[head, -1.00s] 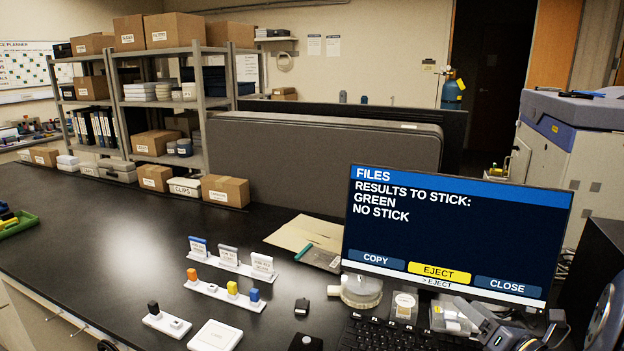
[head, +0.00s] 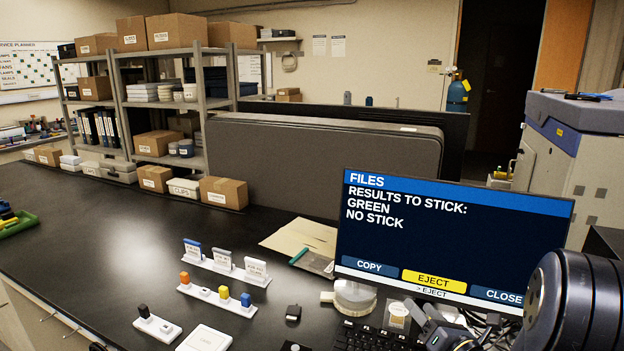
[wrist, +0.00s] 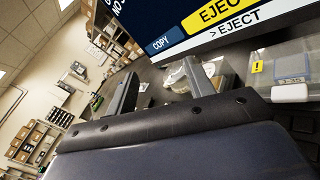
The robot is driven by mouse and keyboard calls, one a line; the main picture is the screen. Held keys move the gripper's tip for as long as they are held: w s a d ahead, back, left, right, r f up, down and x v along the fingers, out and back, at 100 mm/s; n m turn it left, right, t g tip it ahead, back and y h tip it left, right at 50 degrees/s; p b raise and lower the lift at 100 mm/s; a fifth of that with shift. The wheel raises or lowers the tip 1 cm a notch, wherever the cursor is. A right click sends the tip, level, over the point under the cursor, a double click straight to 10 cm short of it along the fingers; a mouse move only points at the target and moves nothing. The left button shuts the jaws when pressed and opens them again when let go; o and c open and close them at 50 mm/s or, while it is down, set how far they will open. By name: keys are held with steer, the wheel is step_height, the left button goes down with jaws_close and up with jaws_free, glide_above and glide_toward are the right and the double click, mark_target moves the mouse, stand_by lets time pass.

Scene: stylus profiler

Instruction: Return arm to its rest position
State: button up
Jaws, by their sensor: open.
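My gripper (head: 432,322) is at the lower right of the head view, in front of the monitor (head: 455,235) and over the keyboard area. In the wrist view, the two fingers of my gripper (wrist: 158,88) stand apart with nothing between them. The monitor also shows at the top of the wrist view (wrist: 190,25), tilted. Its screen reads FILES, RESULTS TO STICK: GREEN, NO STICK, with EJECT highlighted in yellow. A dark rounded link of my arm covers the lower right corner of the head view and hides part of the desk there.
The keyboard (head: 365,338) and a round clear container (head: 355,297) sit below the monitor. White holders with colored sticks (head: 215,295) and label cards (head: 225,262) stand left of them. A green tray (head: 20,224) is at far left. The black bench's left middle is clear.

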steer(key=shift+m+h, duration=0.3)
steer(key=shift+h, duration=0.2)
steer(key=a+f, duration=0.2)
steer(key=w+a+f, duration=0.1)
steer(key=a+f, duration=0.1)
steer(key=a, duration=0.1)
steer(key=a+f, duration=0.1)
steer(key=a, duration=0.2)
steer(key=shift+w+a+f, duration=0.1)
steer(key=shift+w+f, duration=0.1)
steer(key=shift+f, duration=0.2)
